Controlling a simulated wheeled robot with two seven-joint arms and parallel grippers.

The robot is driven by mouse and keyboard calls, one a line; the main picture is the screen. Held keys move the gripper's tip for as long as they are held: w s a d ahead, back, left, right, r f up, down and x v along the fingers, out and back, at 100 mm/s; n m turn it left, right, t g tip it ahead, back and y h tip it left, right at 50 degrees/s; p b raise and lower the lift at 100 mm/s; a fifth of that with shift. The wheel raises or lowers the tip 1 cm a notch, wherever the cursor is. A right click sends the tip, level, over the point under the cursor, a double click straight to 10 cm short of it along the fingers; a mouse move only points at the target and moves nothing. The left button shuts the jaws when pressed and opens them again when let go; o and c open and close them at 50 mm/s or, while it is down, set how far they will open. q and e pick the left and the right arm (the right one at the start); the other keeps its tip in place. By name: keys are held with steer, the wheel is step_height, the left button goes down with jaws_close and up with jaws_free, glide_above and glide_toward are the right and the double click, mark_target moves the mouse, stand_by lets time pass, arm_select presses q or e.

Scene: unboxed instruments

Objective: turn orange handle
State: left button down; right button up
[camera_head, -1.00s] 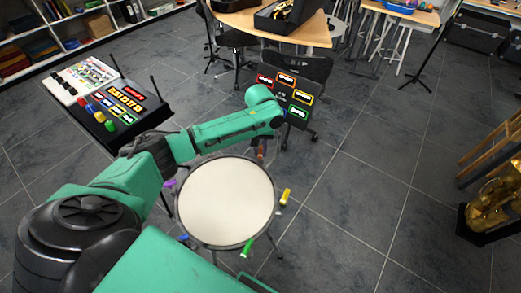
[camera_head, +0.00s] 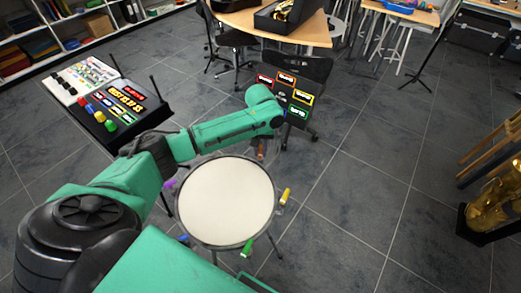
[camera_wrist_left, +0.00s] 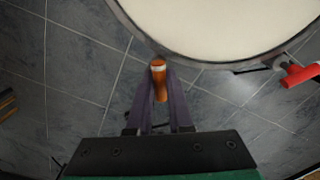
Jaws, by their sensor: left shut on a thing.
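The round drum (camera_head: 226,202) with a pale head stands on the floor, with coloured handles around its rim. The orange handle (camera_head: 261,149) is at the drum's far side, partly covered by my arm. In the left wrist view the orange handle (camera_wrist_left: 160,90) sits between the two fingers of my left gripper (camera_wrist_left: 159,76), just outside the drum's rim (camera_wrist_left: 180,58). My left gripper is shut on it. In the head view the fingers are mostly hidden under my forearm. My right gripper is not in view.
Other handles on the drum are yellow (camera_head: 286,196), green (camera_head: 246,248), blue (camera_head: 183,239), purple (camera_head: 170,184) and red (camera_wrist_left: 300,74). A control console (camera_head: 105,100) stands at the left. A chair (camera_head: 300,70) is beyond my wrist.

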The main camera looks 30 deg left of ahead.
mark_target(260, 150)
arm_select(q)
steer(key=c, duration=0.9)
jaws_free()
steer(key=shift+r, duration=0.1)
step_height(260, 150, up, 14)
steer(key=shift+r, duration=0.25)
